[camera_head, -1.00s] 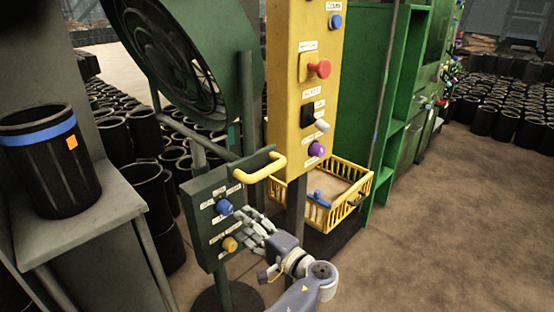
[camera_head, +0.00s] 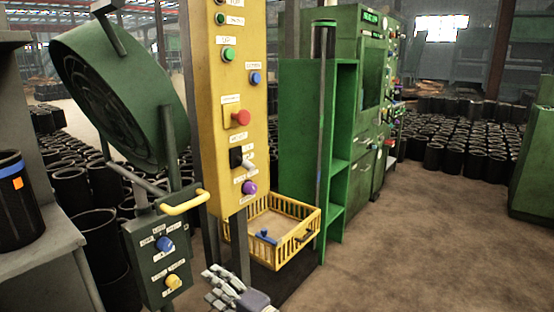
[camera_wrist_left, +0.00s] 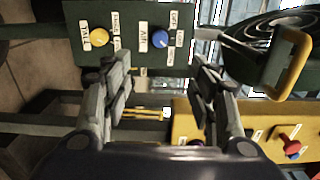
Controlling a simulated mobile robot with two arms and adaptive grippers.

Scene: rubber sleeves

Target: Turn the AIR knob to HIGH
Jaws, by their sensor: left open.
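The dark green control box (camera_head: 140,262) stands at the lower left in the head view. It carries a blue knob (camera_head: 165,244) above a yellow knob (camera_head: 173,282). In the left wrist view the label beside the blue knob (camera_wrist_left: 160,39) reads AIR. The yellow knob (camera_wrist_left: 99,37) sits to its left there. Which way the blue knob points is too small to tell. My left gripper (camera_head: 220,286) is at the bottom edge, right of and below the knobs and apart from them. In the left wrist view its fingers (camera_wrist_left: 162,88) are spread and empty. My right gripper is not in view.
A yellow handle (camera_head: 185,204) sticks out from the box top. A yellow panel (camera_head: 215,130) with buttons and a purple knob stands behind to the right. A fan (camera_head: 118,90) is behind. The floor at right is clear.

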